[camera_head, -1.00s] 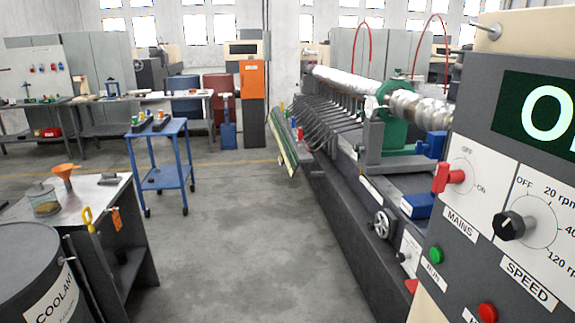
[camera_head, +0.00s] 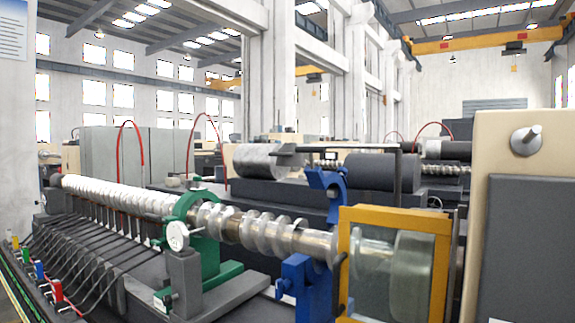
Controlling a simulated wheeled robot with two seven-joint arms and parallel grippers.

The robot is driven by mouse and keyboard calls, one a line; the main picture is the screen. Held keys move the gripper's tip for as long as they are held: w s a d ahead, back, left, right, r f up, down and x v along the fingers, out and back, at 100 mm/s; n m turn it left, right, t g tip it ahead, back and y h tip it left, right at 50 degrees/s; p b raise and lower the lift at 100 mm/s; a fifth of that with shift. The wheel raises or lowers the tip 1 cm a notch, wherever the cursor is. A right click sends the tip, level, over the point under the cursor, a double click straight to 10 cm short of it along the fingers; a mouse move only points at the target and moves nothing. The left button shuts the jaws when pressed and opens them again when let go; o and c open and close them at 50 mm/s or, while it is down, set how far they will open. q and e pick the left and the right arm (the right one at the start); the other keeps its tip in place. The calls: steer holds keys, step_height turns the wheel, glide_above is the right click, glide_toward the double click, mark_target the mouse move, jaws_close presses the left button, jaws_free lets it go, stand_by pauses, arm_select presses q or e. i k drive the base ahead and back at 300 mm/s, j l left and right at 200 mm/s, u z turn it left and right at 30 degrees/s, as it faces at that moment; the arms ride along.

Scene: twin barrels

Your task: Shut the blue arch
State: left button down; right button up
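The blue arch (camera_head: 327,184) stands up behind and above the silvery screw shaft (camera_head: 265,230), its curved inner side facing left. It appears swung open, with no blue part crossing over the front of the shaft. A blue lower support (camera_head: 305,283) stands beneath the shaft. The hinge between the two blue parts is hidden behind the shaft. A green arch (camera_head: 183,207) with a round white dial closes around the shaft farther left. Neither of my grippers is in view.
A yellow-framed clear guard (camera_head: 393,212) covers the shaft's right end, close beside the blue arch. A beige and grey cabinet (camera_head: 530,220) fills the right edge. Several black cables (camera_head: 90,250) run along the front left. A second machine (camera_head: 370,172) stands behind.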

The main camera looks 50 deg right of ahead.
mark_target(336, 184)
steer(key=i+z, duration=0.5)
steer(key=i+j+z, duration=0.1)
steer(key=i+z, duration=0.35)
steer(key=k, duration=0.1)
